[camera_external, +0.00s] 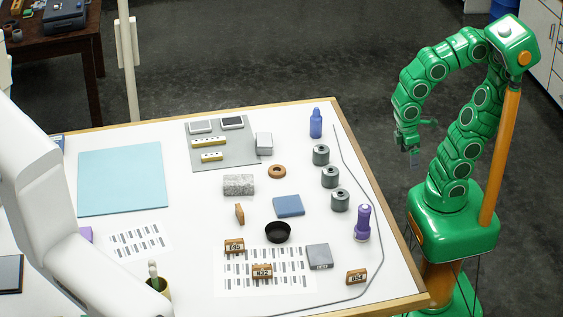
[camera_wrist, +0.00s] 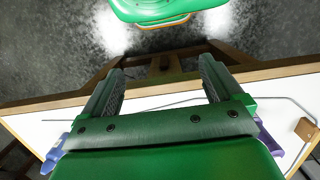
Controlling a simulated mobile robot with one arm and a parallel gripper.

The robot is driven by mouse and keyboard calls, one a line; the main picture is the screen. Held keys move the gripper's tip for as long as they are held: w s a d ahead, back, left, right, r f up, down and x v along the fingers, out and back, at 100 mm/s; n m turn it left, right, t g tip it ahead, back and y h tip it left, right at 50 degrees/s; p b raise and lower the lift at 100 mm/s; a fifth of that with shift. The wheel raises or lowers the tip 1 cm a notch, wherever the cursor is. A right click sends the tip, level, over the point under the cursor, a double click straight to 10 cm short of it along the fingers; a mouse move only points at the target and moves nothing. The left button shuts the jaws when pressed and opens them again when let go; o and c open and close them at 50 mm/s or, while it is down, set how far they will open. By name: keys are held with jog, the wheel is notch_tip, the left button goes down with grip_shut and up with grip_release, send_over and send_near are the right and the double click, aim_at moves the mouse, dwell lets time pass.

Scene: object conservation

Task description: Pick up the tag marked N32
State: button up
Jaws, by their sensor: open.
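The wooden tag (camera_external: 262,271) whose small label seems to read N32 stands on the printed white sheet, near the table's front. Similar wooden tags stand nearby: one behind it to the left (camera_external: 234,246), one to the right near the front edge (camera_external: 356,277), and one turned nearly edge-on (camera_external: 239,213) farther back. My gripper (camera_external: 413,152) is raised beyond the table's right side, far from the tag. In the wrist view my gripper (camera_wrist: 160,70) has its fingers apart with nothing between them. A wooden block (camera_wrist: 306,128) shows at that view's right, its label not visible.
A black bowl (camera_external: 278,232), a grey block (camera_external: 318,256) and a blue block (camera_external: 289,206) are near the tags. Several grey cylinders (camera_external: 330,177) and a purple bottle (camera_external: 362,222) line the right. A large white structure (camera_external: 45,200) covers the left. A cable (camera_external: 378,235) curves along the table.

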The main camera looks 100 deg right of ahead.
aim_at(262, 266)
notch_tip(262, 266, up, 5)
jog(key=w+a+r+m+y, duration=0.1)
jog(key=w+a+m+y, duration=0.3)
jog(key=w+a, duration=0.55)
jog(key=w+a+r+m+y, duration=0.25)
jog(key=w+a+m, duration=0.2)
jog(key=w, duration=1.05)
jog(key=w+a+m+y, duration=0.4)
jog(key=w+a, duration=0.4)
jog(key=w, duration=0.5)
jog(key=w+f+m+t+y, duration=0.35)
jog(key=w+m, duration=0.35)
jog(key=w, duration=0.8)
jog(key=f, duration=1.1)
jog(key=shift+w+a+f, duration=0.2)
jog(key=shift+f, duration=0.15)
jog(key=shift+x, duration=1.25)
jog(key=shift+h, duration=0.3)
jog(key=shift+w+a+f, duration=0.2)
jog(key=shift+a+f, duration=0.65)
jog(key=shift+a, duration=0.2)
jog(key=shift+w+a+f, duration=0.2)
jog(key=shift+a+f, duration=0.65)
jog(key=shift+a, duration=0.25)
jog(key=c, duration=1)
